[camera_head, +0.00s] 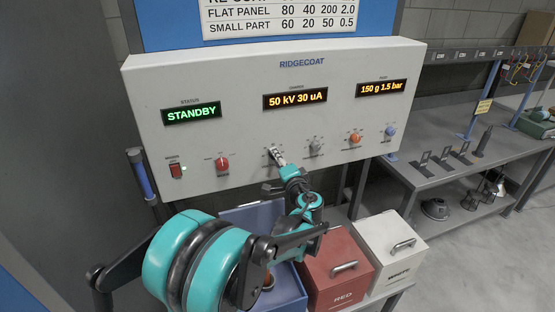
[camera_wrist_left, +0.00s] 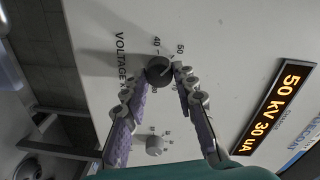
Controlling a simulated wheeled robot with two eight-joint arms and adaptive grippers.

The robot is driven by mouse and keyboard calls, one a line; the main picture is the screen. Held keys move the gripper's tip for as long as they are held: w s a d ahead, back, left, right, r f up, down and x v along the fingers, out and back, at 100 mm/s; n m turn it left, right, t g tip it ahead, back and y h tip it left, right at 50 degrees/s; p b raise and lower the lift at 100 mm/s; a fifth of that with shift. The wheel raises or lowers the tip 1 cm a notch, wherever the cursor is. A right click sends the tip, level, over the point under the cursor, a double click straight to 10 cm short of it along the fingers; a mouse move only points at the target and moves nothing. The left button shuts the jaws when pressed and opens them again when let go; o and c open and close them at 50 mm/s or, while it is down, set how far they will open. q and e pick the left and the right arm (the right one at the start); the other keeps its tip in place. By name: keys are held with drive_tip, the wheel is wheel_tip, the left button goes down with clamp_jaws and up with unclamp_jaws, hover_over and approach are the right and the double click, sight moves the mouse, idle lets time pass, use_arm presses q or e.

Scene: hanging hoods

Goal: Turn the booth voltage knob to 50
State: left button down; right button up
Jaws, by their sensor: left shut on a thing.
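The booth voltage knob (camera_wrist_left: 159,70) is dark and round, on the pale RIDGECOAT panel (camera_head: 230,85). In the left wrist view it sits beside the VOLTAGE label, with scale marks 40 and 50 above it. My left gripper (camera_head: 277,156) is at the knob, its two fingers on opposite sides, shut on it; the tips also show in the left wrist view (camera_wrist_left: 157,76). The fingers mostly hide the knob in the head view. The middle display (camera_head: 295,99) reads 50 kV 30 uA. My right gripper is not in view.
A grey knob (camera_head: 315,146), an orange knob (camera_head: 355,137) and a blue knob (camera_head: 390,131) are to the right. A red box (camera_head: 335,272) and a white box (camera_head: 400,250) stand below.

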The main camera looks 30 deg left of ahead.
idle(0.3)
use_arm(q)
drive_tip(key=c, duration=1.2)
unclamp_jaws()
drive_tip(key=v, duration=1.2)
drive_tip(key=shift+s+f, duration=0.1)
